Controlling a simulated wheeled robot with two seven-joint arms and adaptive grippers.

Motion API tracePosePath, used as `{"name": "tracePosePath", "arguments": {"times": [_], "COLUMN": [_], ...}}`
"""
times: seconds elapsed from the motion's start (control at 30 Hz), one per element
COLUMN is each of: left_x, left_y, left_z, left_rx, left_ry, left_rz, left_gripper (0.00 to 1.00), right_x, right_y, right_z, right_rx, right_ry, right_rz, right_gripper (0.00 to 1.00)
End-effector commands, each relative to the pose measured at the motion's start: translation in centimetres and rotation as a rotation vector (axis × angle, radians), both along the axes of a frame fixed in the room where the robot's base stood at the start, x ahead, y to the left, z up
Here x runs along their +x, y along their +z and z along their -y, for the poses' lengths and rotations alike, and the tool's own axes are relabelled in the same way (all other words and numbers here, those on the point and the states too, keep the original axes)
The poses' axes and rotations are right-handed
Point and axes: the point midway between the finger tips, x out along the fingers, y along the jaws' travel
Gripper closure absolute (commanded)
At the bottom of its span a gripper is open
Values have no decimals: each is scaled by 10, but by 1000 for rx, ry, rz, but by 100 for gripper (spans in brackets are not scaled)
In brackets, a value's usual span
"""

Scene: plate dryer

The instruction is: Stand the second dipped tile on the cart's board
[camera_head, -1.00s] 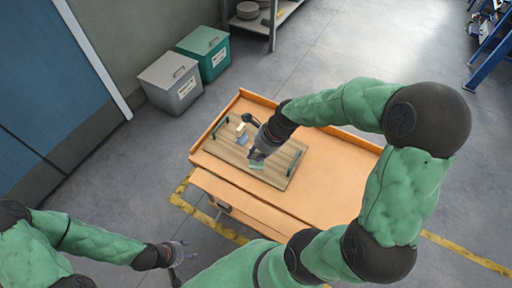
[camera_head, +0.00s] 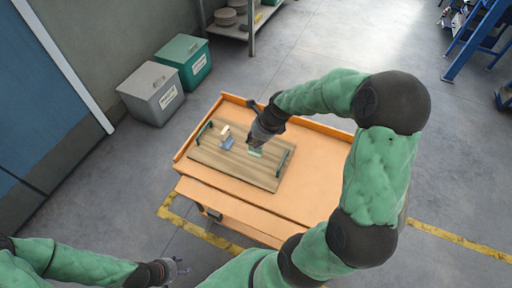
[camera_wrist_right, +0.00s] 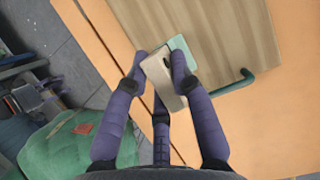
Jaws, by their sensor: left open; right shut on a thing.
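The second tile, pale beige with a mint-green end (camera_wrist_right: 182,46), is between the fingers of my right gripper (camera_wrist_right: 166,72) in the right wrist view. In the head view my right gripper (camera_head: 256,145) is over the wooden board (camera_head: 230,166), with the green end (camera_head: 255,153) below it. I cannot tell whether the tile touches the board. Another tile, cream above and blue below (camera_head: 227,144), is on the board to the left of my right gripper. My left gripper (camera_head: 182,268) is open and empty, at the bottom, away from the cart.
The board lies on the orange cart (camera_head: 322,165) and has a dark green handle at its left (camera_head: 205,132) and right (camera_head: 282,163) ends. The cart has a raised back rim. Grey (camera_head: 152,97) and green (camera_head: 184,62) bins stand behind left. The cart's right side is clear.

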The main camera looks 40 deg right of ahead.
Motion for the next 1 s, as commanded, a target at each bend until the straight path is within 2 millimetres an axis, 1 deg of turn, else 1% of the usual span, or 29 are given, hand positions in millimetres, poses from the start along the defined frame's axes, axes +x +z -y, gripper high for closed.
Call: {"name": "tracePosePath", "arguments": {"times": [0.03,0.1,0.23,0.47,0.57,0.7,0.8,1.0], "left_x": [0,0,0,0,0,0,0,0], "left_y": [-9,-14,-20,-24,-30,-44,-47,-45], "left_z": [0,0,0,0,0,0,0,0], "left_rx": [0,0,0,0,0,0,0,0], "left_ry": [0,0,0,0,0,0,0,0], "left_rz": [0,0,0,0,0,0,0,0], "left_gripper": [53,53,53,53,53,53,53,53], "right_x": [4,10,18,23,27,26,27,27], "right_y": [-16,-26,-39,-47,-58,-79,-84,-82], "right_z": [4,11,20,27,31,30,30,30], "right_rx": [3,3,3,1,2,2,1,1], "right_ry": [0,0,1,2,2,2,2,2], "right_rz": [-6,-6,-4,-3,-4,-4,-3,-3], "right_gripper": [100,100,100,100,100,100,100,100]}}
